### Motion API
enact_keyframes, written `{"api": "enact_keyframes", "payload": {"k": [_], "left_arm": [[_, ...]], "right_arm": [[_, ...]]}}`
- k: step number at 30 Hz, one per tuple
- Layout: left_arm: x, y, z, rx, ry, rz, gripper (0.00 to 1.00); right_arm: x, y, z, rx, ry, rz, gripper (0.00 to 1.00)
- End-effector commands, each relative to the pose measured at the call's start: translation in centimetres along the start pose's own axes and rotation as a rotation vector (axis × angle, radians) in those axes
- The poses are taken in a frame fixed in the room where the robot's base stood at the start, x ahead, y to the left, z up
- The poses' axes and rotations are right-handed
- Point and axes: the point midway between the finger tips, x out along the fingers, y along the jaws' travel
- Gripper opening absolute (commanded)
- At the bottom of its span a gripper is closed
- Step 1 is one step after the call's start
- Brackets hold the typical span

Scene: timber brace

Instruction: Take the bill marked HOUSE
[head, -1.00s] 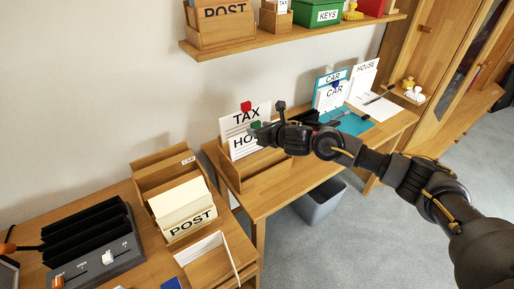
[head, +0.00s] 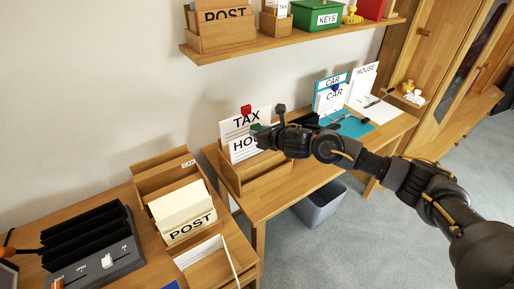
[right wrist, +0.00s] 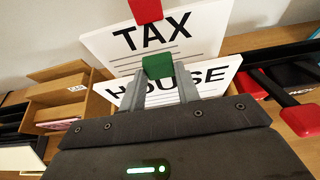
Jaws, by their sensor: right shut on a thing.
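The white bill marked HOUSE (right wrist: 200,78) stands upright in front of a white bill marked TAX (right wrist: 160,35), partly overlapping it. In the head view the HOUSE bill (head: 240,145) shows only the start of its word; my gripper hides the rest. Both stand at a wooden holder (head: 270,180) on the desk. A green clip (right wrist: 157,66) sits on the HOUSE bill's top edge; a red clip (head: 246,111) sits on the TAX bill. My right gripper (head: 262,134) is shut on the green clip. My left gripper is not in view.
Another paper marked HOUSE (head: 364,80) stands farther back, beside CAR papers (head: 331,96) and a teal folder (head: 350,127). A POST box (head: 190,228) and a black slotted rack (head: 90,240) stand at left. A shelf (head: 230,50) hangs above.

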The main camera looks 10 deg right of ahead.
Motion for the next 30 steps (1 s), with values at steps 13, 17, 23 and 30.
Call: {"api": "enact_keyframes", "payload": {"k": [13, 17, 23, 30], "left_arm": [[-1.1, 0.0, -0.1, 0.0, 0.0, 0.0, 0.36], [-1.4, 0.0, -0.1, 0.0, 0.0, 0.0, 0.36], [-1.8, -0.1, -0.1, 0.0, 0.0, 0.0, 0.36], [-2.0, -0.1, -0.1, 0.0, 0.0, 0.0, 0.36]], "right_arm": [[-0.6, 0.0, 1.6, 0.001, -0.003, 0.0, 0.0], [-0.8, 0.0, 2.0, 0.001, -0.003, 0.0, 0.0], [-1.0, 0.0, 2.5, 0.0, -0.003, 0.0, 0.0], [-1.1, 0.0, 2.8, 0.0, -0.002, 0.0, 0.0]]}}
